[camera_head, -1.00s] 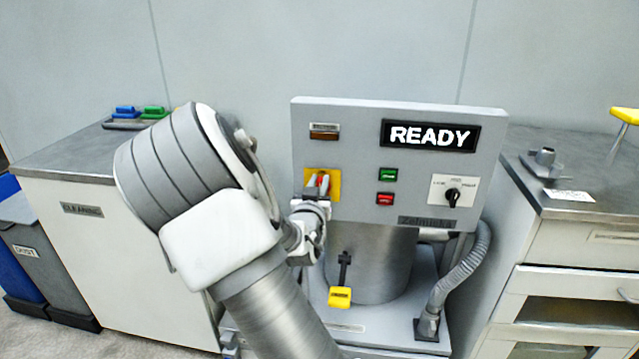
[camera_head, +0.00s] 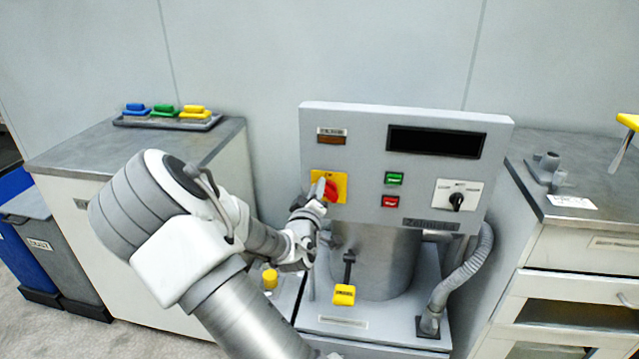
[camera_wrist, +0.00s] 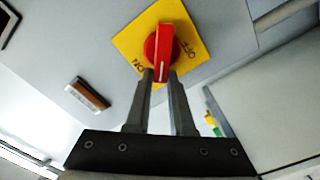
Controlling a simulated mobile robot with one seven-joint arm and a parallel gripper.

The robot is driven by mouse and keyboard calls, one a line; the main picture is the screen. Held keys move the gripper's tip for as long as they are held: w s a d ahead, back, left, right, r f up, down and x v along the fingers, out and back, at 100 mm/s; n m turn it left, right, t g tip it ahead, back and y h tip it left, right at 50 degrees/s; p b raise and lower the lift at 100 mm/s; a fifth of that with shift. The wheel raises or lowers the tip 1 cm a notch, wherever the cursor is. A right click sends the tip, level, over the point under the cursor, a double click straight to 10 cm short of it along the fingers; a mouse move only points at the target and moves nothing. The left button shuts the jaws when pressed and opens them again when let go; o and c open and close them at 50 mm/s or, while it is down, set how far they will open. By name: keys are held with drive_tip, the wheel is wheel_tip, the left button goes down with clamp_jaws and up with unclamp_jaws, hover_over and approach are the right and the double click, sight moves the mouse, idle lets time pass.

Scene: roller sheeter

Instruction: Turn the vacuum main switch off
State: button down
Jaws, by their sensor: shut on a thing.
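The vacuum main switch is a red rotary knob (camera_head: 332,192) on a yellow square plate (camera_head: 341,178) at the left of the grey control panel. My gripper (camera_head: 319,190) is at the knob from the left front. In the wrist view my gripper (camera_wrist: 163,76) has its two fingers on either side of the red handle (camera_wrist: 163,48), shut on its near end. A white line on the handle points toward my gripper, with ON printed at its lower left and OFF at its right. The display (camera_head: 436,142) is dark.
The panel carries a green button (camera_head: 394,178), a red button (camera_head: 391,202) and a black selector (camera_head: 456,200). A yellow pedal (camera_head: 344,295) is below. Cabinets stand on both sides; the left one bears a tray (camera_head: 207,124) with coloured brushes.

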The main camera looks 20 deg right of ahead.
drive_tip(key=shift+a+f+n+p, duration=0.1)
drive_tip(key=shift+f+n+p, duration=0.25)
drive_tip(key=shift+n, duration=0.9)
drive_tip(key=shift+d+f+n+p, duration=0.15)
drive_tip(key=shift+f+n, duration=0.25)
drive_tip(key=shift+n, duration=0.9)
drive_tip(key=shift+a+f+n+p, duration=0.15)
drive_tip(key=shift+f+n+p, duration=0.2)
drive_tip(key=shift+n, duration=0.9)
drive_tip(key=c, duration=0.8)
unclamp_jaws()
drive_tip(key=shift+n, duration=0.3)
drive_tip(key=shift+a+r, duration=0.1)
